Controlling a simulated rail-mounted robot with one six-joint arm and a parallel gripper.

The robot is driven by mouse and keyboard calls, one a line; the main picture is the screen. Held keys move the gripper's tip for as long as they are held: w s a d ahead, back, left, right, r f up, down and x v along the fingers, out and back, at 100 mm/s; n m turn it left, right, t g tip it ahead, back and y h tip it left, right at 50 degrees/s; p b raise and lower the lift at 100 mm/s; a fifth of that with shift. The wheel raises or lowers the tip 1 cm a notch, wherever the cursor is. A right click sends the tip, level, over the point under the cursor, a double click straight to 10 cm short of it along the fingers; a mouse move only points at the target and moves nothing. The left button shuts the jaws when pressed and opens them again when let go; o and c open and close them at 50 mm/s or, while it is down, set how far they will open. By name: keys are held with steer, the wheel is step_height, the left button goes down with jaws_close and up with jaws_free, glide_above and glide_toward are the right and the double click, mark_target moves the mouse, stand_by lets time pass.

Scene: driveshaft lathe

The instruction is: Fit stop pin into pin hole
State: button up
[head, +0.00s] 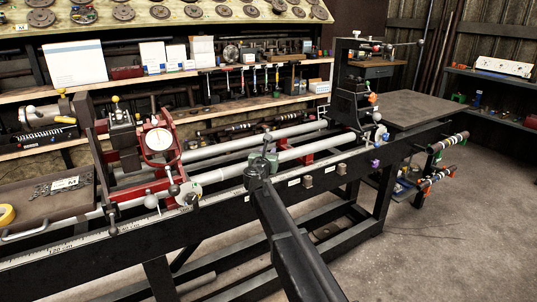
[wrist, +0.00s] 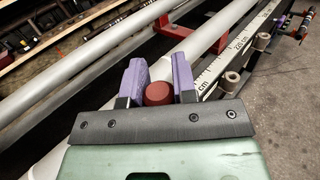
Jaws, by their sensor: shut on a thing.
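The stop pin, seen as a dark red round end (wrist: 158,93), sits between the two purple fingers of my gripper (wrist: 159,80) in the wrist view. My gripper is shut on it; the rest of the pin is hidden. In the head view my gripper (head: 271,160) is small and partly hidden by my arm, above the lathe's front rail and tubes. Small metal blocks stand along the front rail, a nearer one (wrist: 230,81) and a farther one (wrist: 262,41). I cannot make out which opening is the pin hole.
Long grey tubes (wrist: 188,42) run beneath and beyond my gripper, beside the marked scale (wrist: 217,66). A red carriage with a dial (head: 158,145) stands left on the lathe. A purple piece (head: 375,163) sits farther right on the rail. The floor at right (head: 455,245) is clear.

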steer(key=shift+f+b, duration=0.4)
steer(key=shift+f, duration=0.45)
steer(key=shift+f, duration=0.1)
stand_by(0.7)
steer(key=shift+f+b, duration=0.35)
steer(key=shift+b, duration=0.1)
steer(key=shift+f+b, duration=4.55)
steer(key=o, duration=1)
steer(key=s, duration=0.3)
steer(key=s+a, duration=0.1)
steer(key=s, duration=0.6)
steer(key=shift+s+a, duration=0.4)
